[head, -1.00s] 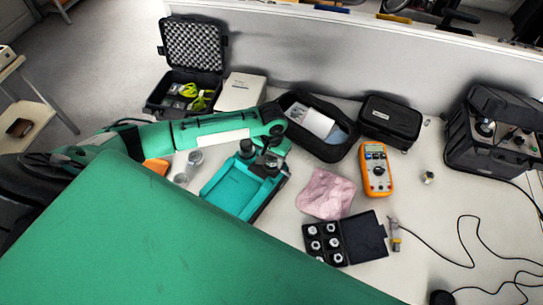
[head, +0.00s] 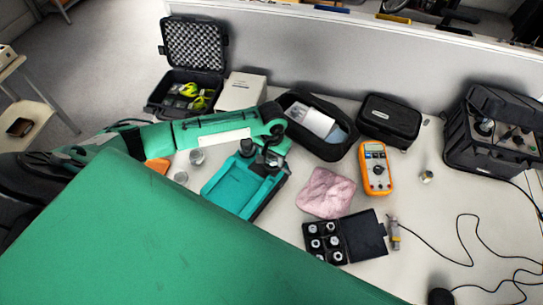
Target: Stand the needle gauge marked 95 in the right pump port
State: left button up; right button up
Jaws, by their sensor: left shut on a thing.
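My left arm comes in from the left. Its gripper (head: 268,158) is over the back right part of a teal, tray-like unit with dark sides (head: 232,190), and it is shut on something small. The held thing is mostly hidden by the fingers, and its marking cannot be read. A black round fitting (head: 247,147) stands at the unit's back edge, left of the gripper. No needle gauge face marked 95 can be made out, and I cannot tell which part is the right pump port. My right gripper is not in view.
An open black case with several silver pieces (head: 312,229), a pink cloth (head: 327,193) and an orange multimeter (head: 376,167) lie to the right. Metal cups (head: 196,156) stand left of the teal unit. A black pouch (head: 319,151) is close behind. My green body part covers the foreground.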

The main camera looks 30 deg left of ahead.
pick_arm(q)
jog(key=shift+s+f, duration=0.5)
jog(key=shift+f, duration=0.3)
jog(key=o, duration=1.1)
jog(key=shift+o, duration=0.2)
jog(key=shift+w+d+r, duration=0.1)
jog(key=shift+r, duration=0.25)
notch_tip(320, 180, up, 15)
jog(key=b, duration=0.3)
jog(key=shift+w+a, duration=0.25)
jog(key=shift+a, duration=0.1)
jog(key=shift+f, duration=0.15)
